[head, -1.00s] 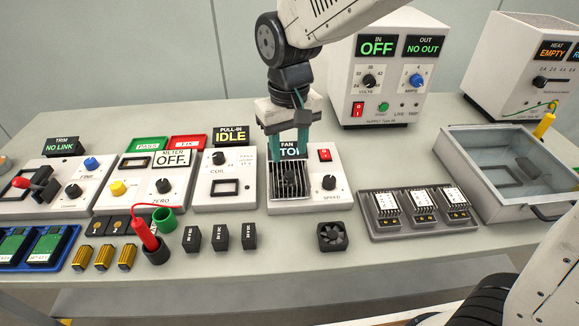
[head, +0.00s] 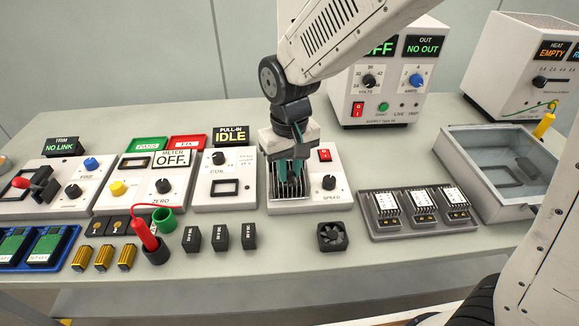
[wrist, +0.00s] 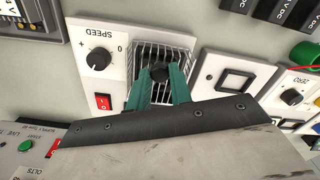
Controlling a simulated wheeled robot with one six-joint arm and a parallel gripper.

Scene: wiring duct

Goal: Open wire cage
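The wire cage (head: 277,191) is a pale wire grille on the white fan unit (head: 320,200). It lies closed over a dark opening. It also shows in the wrist view (wrist: 185,60), with a dark round knob (wrist: 160,73) at its middle. My gripper (head: 290,180) points down at the cage. In the wrist view its teal fingertips (wrist: 161,78) are close together on both sides of the knob and appear to grip it. My gripper hides the fan unit's display and part of the cage in the head view.
A loose black fan (head: 332,236) lies in front of the unit. A red switch (head: 324,155) and a speed knob (head: 329,182) are right of the cage. The coil unit (head: 225,188) stands close on the left. A tray of modules (head: 375,225) is to the right.

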